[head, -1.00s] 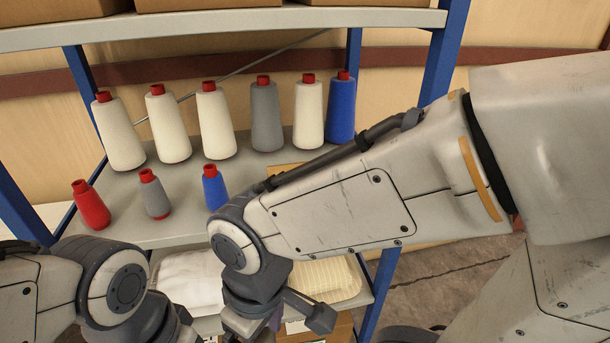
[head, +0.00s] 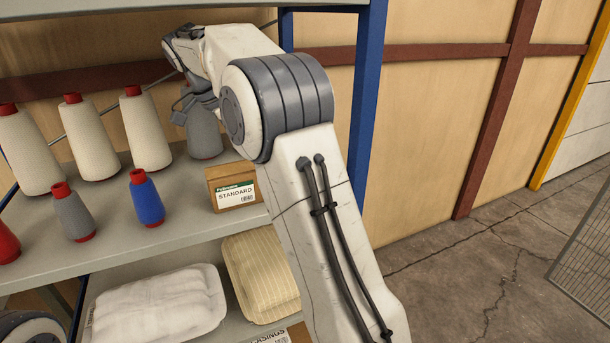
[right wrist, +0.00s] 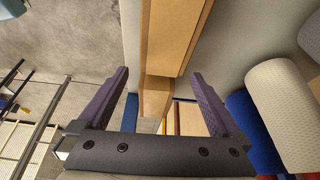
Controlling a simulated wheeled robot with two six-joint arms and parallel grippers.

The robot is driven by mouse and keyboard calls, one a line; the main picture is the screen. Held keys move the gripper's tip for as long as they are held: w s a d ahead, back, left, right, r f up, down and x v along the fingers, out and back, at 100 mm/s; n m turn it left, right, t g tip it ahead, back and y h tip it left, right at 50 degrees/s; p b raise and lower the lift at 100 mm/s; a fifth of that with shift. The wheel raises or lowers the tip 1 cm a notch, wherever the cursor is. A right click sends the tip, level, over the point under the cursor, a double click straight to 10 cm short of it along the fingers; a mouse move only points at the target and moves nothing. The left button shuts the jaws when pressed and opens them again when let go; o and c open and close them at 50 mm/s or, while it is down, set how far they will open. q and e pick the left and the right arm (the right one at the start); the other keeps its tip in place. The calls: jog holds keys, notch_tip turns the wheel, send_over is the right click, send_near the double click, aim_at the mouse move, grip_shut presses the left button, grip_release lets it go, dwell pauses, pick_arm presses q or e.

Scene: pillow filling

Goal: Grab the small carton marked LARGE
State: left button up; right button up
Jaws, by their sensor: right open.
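A small brown carton (head: 233,187) with a white and green label reading STANDARD stands on the middle shelf, right of the small blue spool. I see no label reading LARGE in any view. My right gripper (right wrist: 160,73) is open, its two purple fingers apart with nothing gripped. In the right wrist view, a nearer carton (right wrist: 175,35) and a farther carton (right wrist: 155,97) show beyond and between the fingers, with no readable labels. In the head view my right arm reaches over the shelf and hides its right end. My left gripper is out of view.
Cream spools (head: 145,130), a grey cone (head: 204,135), a small grey spool (head: 73,212) and a small blue spool (head: 147,200) stand on the middle shelf (head: 120,235). White (head: 160,305) and yellowish packs (head: 262,280) lie below. A blue post (head: 367,110) rises beside my right arm.

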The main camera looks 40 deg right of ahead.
jog(key=d, duration=0.3)
jog(key=s+d+p, duration=0.1)
jog(key=d, duration=0.3)
jog(key=s+d+p, duration=0.1)
jog(key=d, duration=0.3)
jog(key=shift+s+r, duration=0.1)
jog(key=x, duration=0.5)
jog(key=shift+s+d, duration=0.15)
jog(key=shift+d, duration=0.2)
jog(key=shift+f, duration=0.35)
grip_shut()
